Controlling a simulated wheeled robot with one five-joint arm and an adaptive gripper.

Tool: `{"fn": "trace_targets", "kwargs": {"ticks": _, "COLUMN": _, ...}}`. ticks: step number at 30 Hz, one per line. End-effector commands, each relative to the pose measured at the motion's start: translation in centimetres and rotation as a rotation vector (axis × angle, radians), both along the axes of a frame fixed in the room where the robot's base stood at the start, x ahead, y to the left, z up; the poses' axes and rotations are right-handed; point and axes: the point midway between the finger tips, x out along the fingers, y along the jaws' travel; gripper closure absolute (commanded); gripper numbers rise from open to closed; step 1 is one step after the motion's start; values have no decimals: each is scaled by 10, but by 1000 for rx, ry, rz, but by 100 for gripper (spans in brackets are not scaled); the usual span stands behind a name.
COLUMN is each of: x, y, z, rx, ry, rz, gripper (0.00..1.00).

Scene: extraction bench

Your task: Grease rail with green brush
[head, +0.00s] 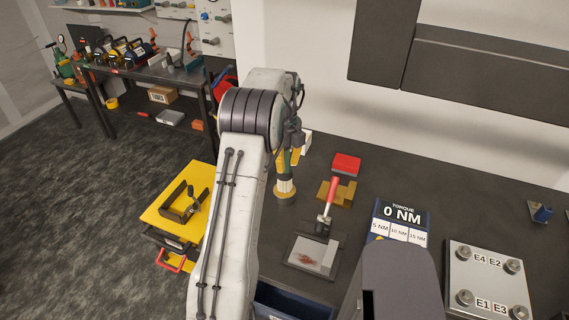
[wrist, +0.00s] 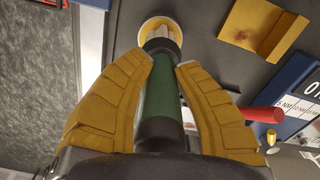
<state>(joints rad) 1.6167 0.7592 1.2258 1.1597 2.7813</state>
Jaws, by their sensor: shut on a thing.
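My gripper (wrist: 170,62) is shut on the green brush (wrist: 163,95), with its yellow fingers on both sides of the green handle. The brush's dark collar and pale tip point down at a round cup with a white and yellow rim (wrist: 145,24). The tip appears inside the rim; how deep it sits I cannot tell. In the head view the cup (head: 285,190) stands on the bench beside my arm, which partly hides the gripper. A yellow-brown angled piece (head: 337,192), possibly the rail, lies right of the cup; it also shows in the wrist view (wrist: 250,25).
A red-handled tool (head: 329,200) stands by a grey plate with a reddish smear (head: 312,258). A red block (head: 346,164) lies behind the yellow-brown piece. A torque board (head: 402,213) and bolted metal plate (head: 487,278) are to the right. Bare bench lies along the back.

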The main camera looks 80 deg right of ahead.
Motion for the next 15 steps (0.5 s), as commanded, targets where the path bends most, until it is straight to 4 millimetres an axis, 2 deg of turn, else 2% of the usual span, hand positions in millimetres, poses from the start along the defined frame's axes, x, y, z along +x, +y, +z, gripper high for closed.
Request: {"fn": "trace_targets", "kwargs": {"ticks": 15, "x": 0, "y": 0, "z": 38, "rx": -3, "ry": 0, "rz": 0, "gripper": 100}}
